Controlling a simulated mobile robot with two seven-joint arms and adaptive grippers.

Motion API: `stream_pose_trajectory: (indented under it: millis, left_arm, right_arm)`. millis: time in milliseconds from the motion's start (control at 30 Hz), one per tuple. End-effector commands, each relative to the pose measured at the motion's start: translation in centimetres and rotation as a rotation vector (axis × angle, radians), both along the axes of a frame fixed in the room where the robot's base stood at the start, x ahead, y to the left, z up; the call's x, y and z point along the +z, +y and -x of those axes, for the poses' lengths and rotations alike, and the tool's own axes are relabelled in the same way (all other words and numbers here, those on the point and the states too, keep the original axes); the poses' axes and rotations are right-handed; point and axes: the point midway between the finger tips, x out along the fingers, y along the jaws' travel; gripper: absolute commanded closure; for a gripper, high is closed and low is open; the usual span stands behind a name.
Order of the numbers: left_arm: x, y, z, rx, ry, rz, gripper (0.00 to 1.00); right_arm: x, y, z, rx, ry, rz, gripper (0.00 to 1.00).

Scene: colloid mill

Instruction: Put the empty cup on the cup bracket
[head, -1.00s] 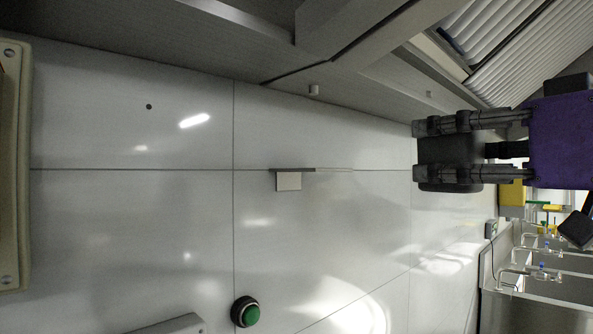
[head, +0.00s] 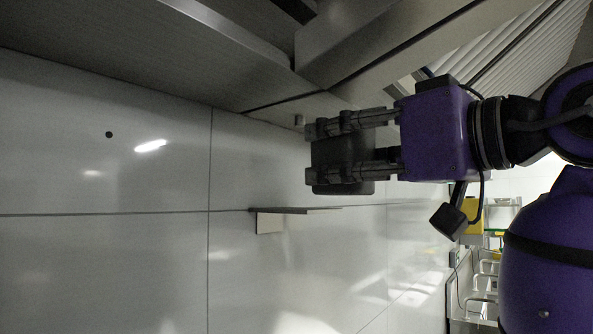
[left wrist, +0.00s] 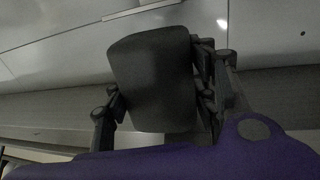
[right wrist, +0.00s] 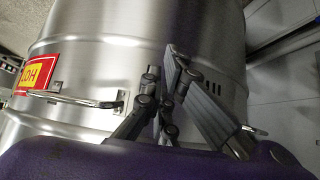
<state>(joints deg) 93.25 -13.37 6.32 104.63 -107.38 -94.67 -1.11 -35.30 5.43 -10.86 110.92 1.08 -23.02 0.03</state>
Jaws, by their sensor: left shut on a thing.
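My left gripper (head: 315,160) is shut on a dark, blocky cup (head: 342,165), one finger on each side. The cup also fills the middle of the left wrist view (left wrist: 152,80); its inside is hidden. A small pale bracket (head: 271,223) with a thin ledge sticks out from the tiled wall, likely the cup bracket. In the head view the cup appears above and right of it, apart from it. My right gripper (right wrist: 165,75) shows only in the right wrist view, fingers together with nothing seen between them, in front of a steel drum.
The steel drum (right wrist: 110,60) carries a red and yellow label (right wrist: 38,74) and a metal handle (right wrist: 80,99). The pale tiled wall (head: 110,270) around the bracket is mostly bare. Grey panels (head: 120,60) run along the top of the head view.

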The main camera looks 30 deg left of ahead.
Motion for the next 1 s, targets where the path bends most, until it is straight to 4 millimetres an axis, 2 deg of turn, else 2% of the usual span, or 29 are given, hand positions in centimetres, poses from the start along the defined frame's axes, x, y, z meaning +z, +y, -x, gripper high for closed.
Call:
stream_pose_trajectory:
  millis: [100, 367, 567, 733, 1000]
  left_arm:
    - [0.3, 2.4, -0.4, 0.001, -0.004, 0.0, 0.74]
    - [0.1, 4.7, -1.2, 0.001, -0.001, -0.001, 0.74]
    - [0.2, 8.3, -2.0, 0.002, -0.003, 0.0, 0.74]
    - [-1.3, 8.2, -2.2, -0.002, 0.0, -0.002, 0.74]
    - [-1.5, 8.2, -2.3, -0.002, 0.001, -0.001, 0.74]
  right_arm:
    - [0.4, 0.3, -0.4, 0.004, -0.007, -0.003, 1.0]
    - [0.3, 0.7, -0.4, 0.009, -0.004, -0.008, 1.0]
    - [1.1, 0.7, -1.2, 0.01, -0.021, -0.009, 1.0]
    - [1.3, 1.0, -1.4, 0.013, -0.027, -0.013, 1.0]
    - [1.2, 1.0, -1.3, 0.014, -0.024, -0.014, 1.0]
